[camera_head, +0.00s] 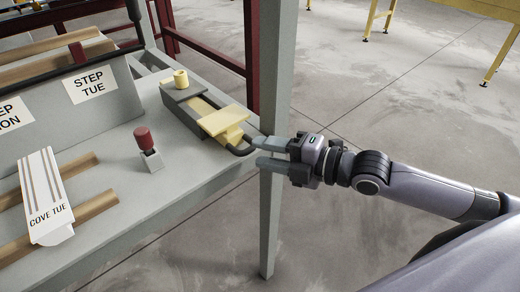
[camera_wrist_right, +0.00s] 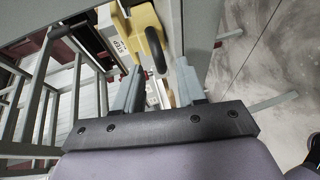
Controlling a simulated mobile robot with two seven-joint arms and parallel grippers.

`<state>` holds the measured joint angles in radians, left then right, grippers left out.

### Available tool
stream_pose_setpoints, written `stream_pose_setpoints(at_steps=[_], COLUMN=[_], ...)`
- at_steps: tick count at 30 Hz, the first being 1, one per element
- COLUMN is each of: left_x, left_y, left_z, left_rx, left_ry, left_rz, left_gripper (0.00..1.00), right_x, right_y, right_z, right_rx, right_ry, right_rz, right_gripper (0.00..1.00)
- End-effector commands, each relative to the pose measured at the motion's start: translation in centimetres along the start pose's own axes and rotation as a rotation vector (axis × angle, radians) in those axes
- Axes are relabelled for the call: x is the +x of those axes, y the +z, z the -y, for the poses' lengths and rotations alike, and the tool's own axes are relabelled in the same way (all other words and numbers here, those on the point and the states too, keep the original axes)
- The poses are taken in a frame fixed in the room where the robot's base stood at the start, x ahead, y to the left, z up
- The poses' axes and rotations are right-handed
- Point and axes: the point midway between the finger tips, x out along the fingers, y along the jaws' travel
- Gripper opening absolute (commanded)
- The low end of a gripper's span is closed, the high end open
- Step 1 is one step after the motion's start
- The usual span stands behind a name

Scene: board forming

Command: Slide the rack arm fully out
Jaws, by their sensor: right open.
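The rack arm is a pale yellow sliding piece (camera_head: 224,121) with a black loop handle (camera_head: 241,149) at its near right end. It sits in a dark grey housing (camera_head: 188,108) on the bench. My right gripper (camera_head: 257,152) is open at the handle, with its grey fingers pointing left. In the right wrist view the yellow piece (camera_wrist_right: 147,33) and its black handle (camera_wrist_right: 156,53) show just ahead of the gap between the fingers (camera_wrist_right: 157,78). I cannot tell whether a finger touches the handle. My left gripper is out of view.
A grey post (camera_head: 278,75) stands close behind my right gripper. A red-topped knob (camera_head: 144,139), a white "COVE TUE" block (camera_head: 45,200) and wooden bars (camera_head: 98,203) are on the grey bench (camera_head: 185,172). Open floor (camera_head: 390,115) lies to the right.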

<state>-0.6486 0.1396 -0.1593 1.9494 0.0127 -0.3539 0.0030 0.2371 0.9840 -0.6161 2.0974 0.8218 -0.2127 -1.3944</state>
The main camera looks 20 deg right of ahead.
Motion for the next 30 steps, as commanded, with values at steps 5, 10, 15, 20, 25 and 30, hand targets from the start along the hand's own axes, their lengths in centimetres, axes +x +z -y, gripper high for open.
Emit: stream_pose_setpoints(at_steps=[5, 10, 15, 20, 25, 30], left_x=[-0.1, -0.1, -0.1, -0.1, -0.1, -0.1], left_y=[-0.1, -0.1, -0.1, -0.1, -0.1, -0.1], left_z=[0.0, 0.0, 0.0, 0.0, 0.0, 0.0], left_rx=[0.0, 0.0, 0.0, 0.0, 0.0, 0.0], left_ry=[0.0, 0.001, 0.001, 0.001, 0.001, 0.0], left_rz=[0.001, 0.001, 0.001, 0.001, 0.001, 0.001], left_gripper=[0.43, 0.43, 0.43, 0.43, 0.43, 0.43], right_x=[1.3, 1.8, 1.8, 1.8, 1.8, 1.8], right_y=[0.0, 0.0, 0.0, 0.0, 0.0, 0.0], right_z=[-0.1, 0.0, 0.1, 0.1, 0.1, 0.1], right_rx=[0.002, 0.002, 0.001, 0.001, 0.001, 0.001], right_ry=[0.001, -0.002, -0.002, -0.002, -0.002, -0.002], right_rz=[0.0, 0.0, 0.0, 0.0, 0.0, 0.0], right_gripper=[0.4, 0.4, 0.4, 0.11, 0.0, 0.0])
